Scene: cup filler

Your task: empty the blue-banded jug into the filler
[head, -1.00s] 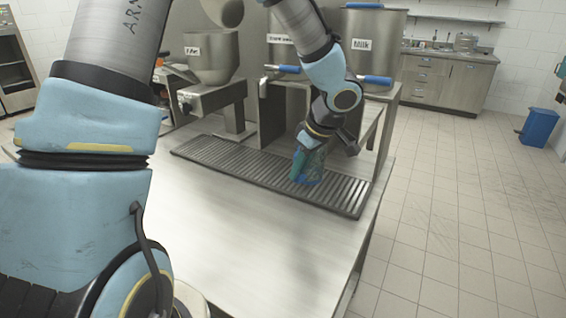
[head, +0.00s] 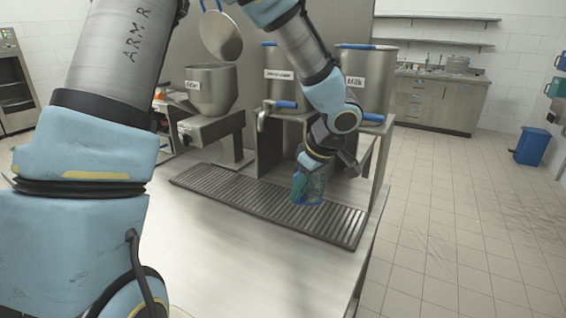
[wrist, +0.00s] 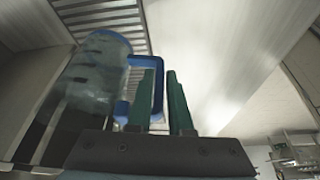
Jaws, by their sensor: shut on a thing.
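The clear jug (head: 313,187) with blue trim is upright, just above or over the slatted drip tray (head: 235,199); I cannot tell if it touches. In the wrist view the jug (wrist: 88,85) is at the left, with a blue rim and its blue handle (wrist: 158,63) between the fingers. My gripper (head: 297,187) is shut on the handle; its two green fingers show in the wrist view (wrist: 162,78). The filler's steel hopper (head: 211,90), with a small label hard to read, stands back left of the jug. The jug's contents are not clear.
Steel containers stand behind, one labelled Milk (head: 362,100), one with another label (head: 280,88), with blue-handled taps (head: 284,104). A round steel disc (head: 221,36) hangs above the hopper. The counter (head: 225,255) in front is bare. A blue bin (head: 531,146) stands far right.

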